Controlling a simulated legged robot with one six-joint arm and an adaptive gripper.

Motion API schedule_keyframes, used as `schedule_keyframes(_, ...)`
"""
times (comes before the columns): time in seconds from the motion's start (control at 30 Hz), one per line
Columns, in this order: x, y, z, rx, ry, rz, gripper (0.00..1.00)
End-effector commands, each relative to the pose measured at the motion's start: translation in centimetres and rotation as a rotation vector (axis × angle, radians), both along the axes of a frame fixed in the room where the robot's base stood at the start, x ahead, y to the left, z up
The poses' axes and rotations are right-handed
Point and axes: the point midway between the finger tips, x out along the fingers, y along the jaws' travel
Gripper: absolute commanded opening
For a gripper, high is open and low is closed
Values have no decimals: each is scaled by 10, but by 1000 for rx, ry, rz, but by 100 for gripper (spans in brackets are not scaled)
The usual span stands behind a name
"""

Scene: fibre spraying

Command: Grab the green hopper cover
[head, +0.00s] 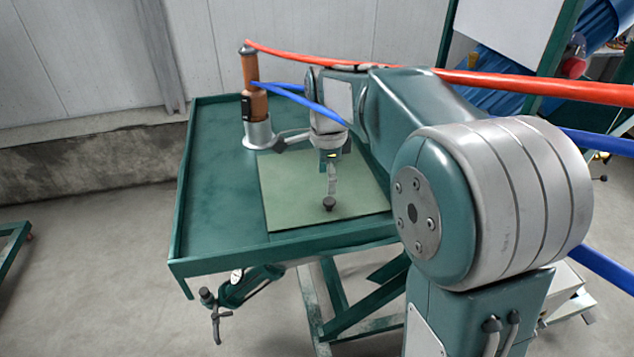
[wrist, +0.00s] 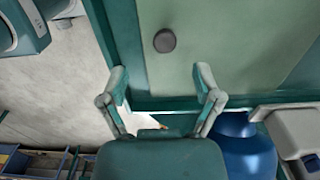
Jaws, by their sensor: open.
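The green hopper cover (head: 290,205) is a flat pale green panel lying in the darker green tray-like table. A small dark round knob (head: 329,204) stands on it near its front edge. In the wrist view the cover (wrist: 225,40) fills the upper right, and the knob (wrist: 165,40) shows from above. My gripper (head: 331,187) points down above the knob in the head view. In the wrist view my gripper (wrist: 163,84) has its two fingers spread wide and empty. The knob lies beyond the fingertips, roughly centred between them. The gap in height is hard to judge.
The green table (head: 215,200) has a raised rim. A copper-and-silver cylindrical tool (head: 257,115) stands at its back left, with red (head: 480,78) and blue hoses near my arm. A clamp-like tool (head: 240,288) hangs below the front edge. The table's left part is clear.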

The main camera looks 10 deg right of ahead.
Motion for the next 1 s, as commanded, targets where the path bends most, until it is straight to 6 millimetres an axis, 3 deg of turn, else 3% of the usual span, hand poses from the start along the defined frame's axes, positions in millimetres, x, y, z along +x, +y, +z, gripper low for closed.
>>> schedule_keyframes(0.53,6,-6,-69,0,3,1,82)
schedule_keyframes(0.87,6,-5,-77,0,-1,1,82)
schedule_keyframes(0.97,7,-5,-77,0,-1,1,42)
schedule_keyframes(1.0,7,-5,-77,0,-1,1,24)
